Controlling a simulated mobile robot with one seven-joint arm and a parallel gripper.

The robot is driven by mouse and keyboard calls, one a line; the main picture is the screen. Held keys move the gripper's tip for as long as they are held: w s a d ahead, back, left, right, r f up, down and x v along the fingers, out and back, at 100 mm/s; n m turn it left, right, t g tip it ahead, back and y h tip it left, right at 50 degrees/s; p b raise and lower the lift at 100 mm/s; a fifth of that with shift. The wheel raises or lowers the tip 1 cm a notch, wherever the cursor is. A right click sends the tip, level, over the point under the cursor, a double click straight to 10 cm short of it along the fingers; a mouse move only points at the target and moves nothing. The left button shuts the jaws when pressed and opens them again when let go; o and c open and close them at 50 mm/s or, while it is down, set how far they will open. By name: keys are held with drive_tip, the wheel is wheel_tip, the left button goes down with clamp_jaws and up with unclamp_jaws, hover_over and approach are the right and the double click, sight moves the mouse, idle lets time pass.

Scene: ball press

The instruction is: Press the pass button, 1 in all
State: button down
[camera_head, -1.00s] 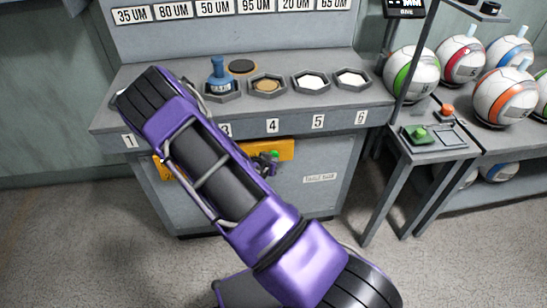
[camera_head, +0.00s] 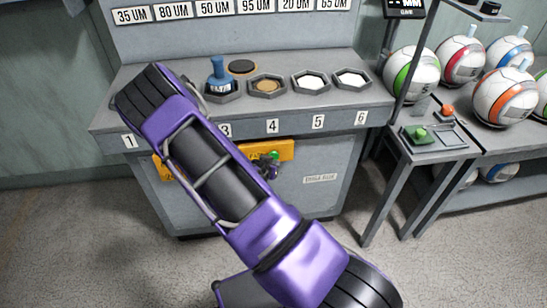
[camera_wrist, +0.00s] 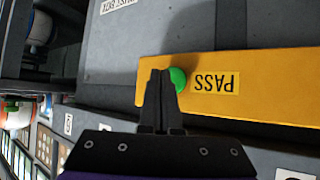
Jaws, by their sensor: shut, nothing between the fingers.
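The pass button is a green round button (camera_wrist: 178,79) on a yellow panel (camera_wrist: 265,82), beside a label reading PASS (camera_wrist: 215,83) that appears upside down in the wrist view. My gripper (camera_wrist: 160,74) is shut and empty. Its tips overlap the left edge of the button in the wrist view; whether they touch it I cannot tell. In the head view the green button (camera_head: 274,155) shows on the yellow panel (camera_head: 287,150) on the bench front, with my gripper (camera_head: 270,170) just below and in front of it. My arm covers the left part of the panel.
The bench top (camera_head: 310,103) above holds hexagonal trays and a blue-topped stamp (camera_head: 218,72). A small side table (camera_head: 425,143) with a green button and a red button stands to the right. Balls (camera_head: 412,75) sit on a rack beyond it.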

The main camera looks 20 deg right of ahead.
drive_tip(key=shift+s, duration=0.15)
drive_tip(key=shift+s+a, duration=0.25)
drive_tip(key=shift+s, duration=0.55)
drive_tip(key=shift+s+a, duration=0.25)
drive_tip(key=shift+s, duration=0.5)
drive_tip(key=shift+s+a, duration=0.25)
drive_tip(key=shift+s, duration=0.55)
